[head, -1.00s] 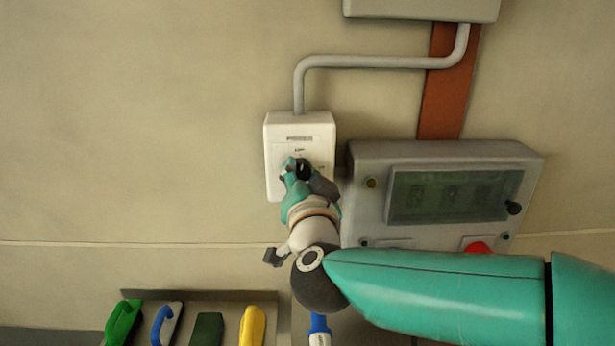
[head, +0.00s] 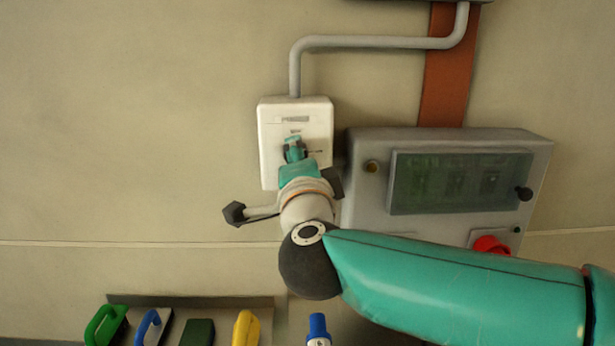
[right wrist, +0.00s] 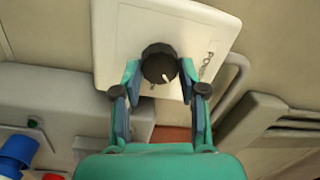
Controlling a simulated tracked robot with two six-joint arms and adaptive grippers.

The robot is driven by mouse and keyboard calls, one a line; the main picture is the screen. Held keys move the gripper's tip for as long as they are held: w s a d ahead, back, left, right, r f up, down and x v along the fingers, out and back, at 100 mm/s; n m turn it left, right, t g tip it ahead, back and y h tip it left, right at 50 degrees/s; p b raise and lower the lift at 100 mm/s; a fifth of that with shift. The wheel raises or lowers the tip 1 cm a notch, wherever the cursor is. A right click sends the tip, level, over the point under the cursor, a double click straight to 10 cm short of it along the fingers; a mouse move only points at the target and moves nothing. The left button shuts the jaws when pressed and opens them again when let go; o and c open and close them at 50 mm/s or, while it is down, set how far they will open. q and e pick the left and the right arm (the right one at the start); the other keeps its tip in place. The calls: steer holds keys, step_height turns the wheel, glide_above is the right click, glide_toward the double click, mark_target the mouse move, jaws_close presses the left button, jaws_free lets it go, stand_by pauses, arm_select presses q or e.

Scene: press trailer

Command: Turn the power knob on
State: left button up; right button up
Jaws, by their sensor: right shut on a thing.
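The white power box (head: 268,140) is on the wall in the middle of the head view. It also fills the top of the right wrist view (right wrist: 115,35). Its round black knob (right wrist: 159,64) has a white pointer mark, which points down and slightly right in the wrist view. My right gripper (head: 295,147) is at the box front, and in the wrist view (right wrist: 160,75) its two fingers are closed on opposite sides of the knob. In the head view the gripper mostly hides the knob. My left gripper is not in view.
A grey panel (head: 372,210) with a dark window (head: 460,183) and a red button (head: 490,245) is right of the box. A grey conduit (head: 380,42) runs above. Several coloured handled tools (head: 105,325) sit low at left. The wall left of the box is clear.

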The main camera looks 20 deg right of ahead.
steer(key=m+b, duration=0.2)
steer(key=m, duration=0.1)
steer(key=m+b, duration=0.2)
steer(key=m, duration=0.1)
steer(key=f+m+h+b, duration=0.1)
steer(key=m+b, duration=0.2)
steer(key=shift+w+a+m, duration=0.1)
steer(key=shift+a+m, duration=0.2)
steer(key=shift+m, duration=0.5)
steer(key=shift+r, duration=0.1)
steer(key=o, duration=1.1)
steer(key=shift+d+r, duration=0.1)
steer(key=shift+o, duration=0.2)
steer(key=shift+r, duration=0.1)
